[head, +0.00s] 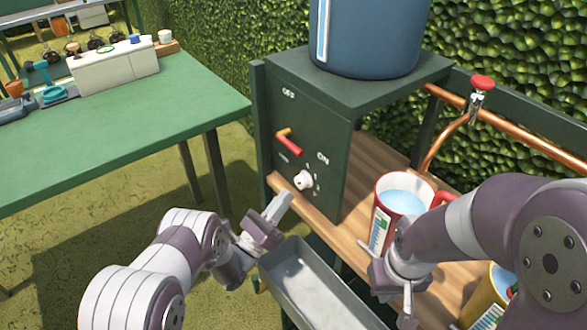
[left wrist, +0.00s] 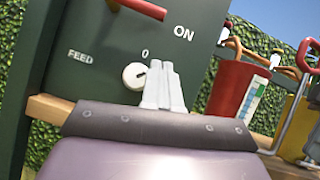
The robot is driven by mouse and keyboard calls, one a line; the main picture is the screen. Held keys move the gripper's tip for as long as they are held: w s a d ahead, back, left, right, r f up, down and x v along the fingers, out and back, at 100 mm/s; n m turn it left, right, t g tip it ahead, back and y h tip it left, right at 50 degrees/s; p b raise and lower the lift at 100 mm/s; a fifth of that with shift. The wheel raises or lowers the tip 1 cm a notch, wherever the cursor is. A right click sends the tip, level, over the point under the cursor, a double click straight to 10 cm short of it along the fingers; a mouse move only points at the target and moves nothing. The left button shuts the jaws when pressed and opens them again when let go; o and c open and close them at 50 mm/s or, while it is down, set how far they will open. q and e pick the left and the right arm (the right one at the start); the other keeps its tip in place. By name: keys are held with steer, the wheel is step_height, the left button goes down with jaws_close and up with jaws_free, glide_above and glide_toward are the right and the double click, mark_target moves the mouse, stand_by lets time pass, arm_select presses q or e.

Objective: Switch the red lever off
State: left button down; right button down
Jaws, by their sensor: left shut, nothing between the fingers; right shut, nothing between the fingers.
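The red lever (head: 289,144) is on the front of a dark green control box (head: 310,125), between an OFF label above and an ON label at lower right. Its red handle slants down to the right, toward the ON side. The left wrist view shows part of the lever (left wrist: 140,8) at the top edge. My left gripper (head: 278,204) is shut and empty, below the lever near the white knob (head: 303,181). In the left wrist view its fingertips (left wrist: 163,80) overlap the knob's right side; contact cannot be told. My right gripper (head: 388,285) is shut beside the red jug (head: 396,205).
A blue tank (head: 367,35) stands on the box. A grey metal trough (head: 312,285) lies below the wooden shelf (head: 375,160). A yellow jug (head: 497,290) and a copper pipe with a red-topped tap (head: 482,84) are at right. A green table (head: 110,125) is at left.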

arm_select(q)
steer(key=w+d+r, duration=0.2)
steer(key=w+r, duration=0.1)
steer(key=r, duration=0.3)
steer(key=shift+w+d, duration=0.25)
steer(key=shift+d, duration=0.1)
steer(key=shift+r, duration=0.1)
